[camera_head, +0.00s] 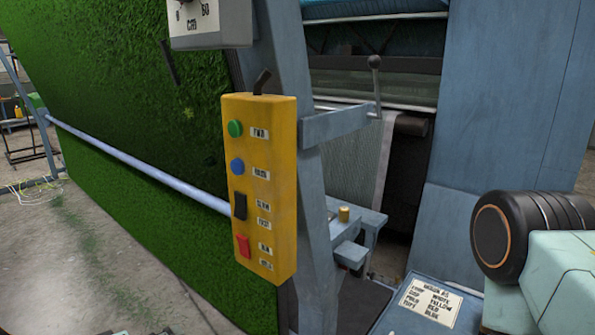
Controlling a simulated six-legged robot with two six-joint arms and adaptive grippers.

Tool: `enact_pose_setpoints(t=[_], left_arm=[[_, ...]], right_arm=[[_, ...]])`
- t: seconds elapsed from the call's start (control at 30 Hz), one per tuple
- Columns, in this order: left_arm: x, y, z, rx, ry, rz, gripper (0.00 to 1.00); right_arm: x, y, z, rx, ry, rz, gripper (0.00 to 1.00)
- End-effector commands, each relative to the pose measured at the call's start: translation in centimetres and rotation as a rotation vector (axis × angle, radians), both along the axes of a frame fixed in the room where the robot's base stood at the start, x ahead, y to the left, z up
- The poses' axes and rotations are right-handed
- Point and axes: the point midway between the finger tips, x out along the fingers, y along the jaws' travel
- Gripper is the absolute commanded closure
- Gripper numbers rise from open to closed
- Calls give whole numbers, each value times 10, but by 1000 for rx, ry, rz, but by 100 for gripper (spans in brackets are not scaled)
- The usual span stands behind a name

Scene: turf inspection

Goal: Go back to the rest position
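A yellow control box (268,185) hangs upright near the middle of the view, with a green button (235,128), a blue button (237,166), a black rocker switch (240,206) and a red rocker switch (243,246). A teal and black part of my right arm shows at the lower right edge. My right gripper is out of the frame. My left arm and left gripper are not in view. Nothing of mine touches the control box.
A large green turf sheet (125,130) fills the left, crossed by a pale rail (140,165). A blue-grey machine frame (300,130) with a lever (376,85) stands behind the box. A label card (430,300) lies at lower right. Bare floor (60,270) shows at lower left.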

Motion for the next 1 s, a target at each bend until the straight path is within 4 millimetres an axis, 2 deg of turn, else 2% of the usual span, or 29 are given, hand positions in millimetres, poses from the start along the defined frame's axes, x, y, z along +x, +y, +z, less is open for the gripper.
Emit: enact_pose_setpoints(t=[0.03, 0.2, 0.3, 0.5, 0.6, 0.73, 0.9, 1.0], left_arm=[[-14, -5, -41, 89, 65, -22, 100], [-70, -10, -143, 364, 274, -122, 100], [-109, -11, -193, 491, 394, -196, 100], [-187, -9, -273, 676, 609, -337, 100], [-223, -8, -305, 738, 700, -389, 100], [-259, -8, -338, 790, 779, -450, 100], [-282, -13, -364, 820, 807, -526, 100], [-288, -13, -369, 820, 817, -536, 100]], right_arm=[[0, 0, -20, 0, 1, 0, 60], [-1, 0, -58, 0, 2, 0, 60], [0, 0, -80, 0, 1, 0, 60], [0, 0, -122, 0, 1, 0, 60], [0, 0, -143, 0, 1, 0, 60], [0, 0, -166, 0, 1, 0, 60], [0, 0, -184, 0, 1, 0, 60], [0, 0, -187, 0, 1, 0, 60]])
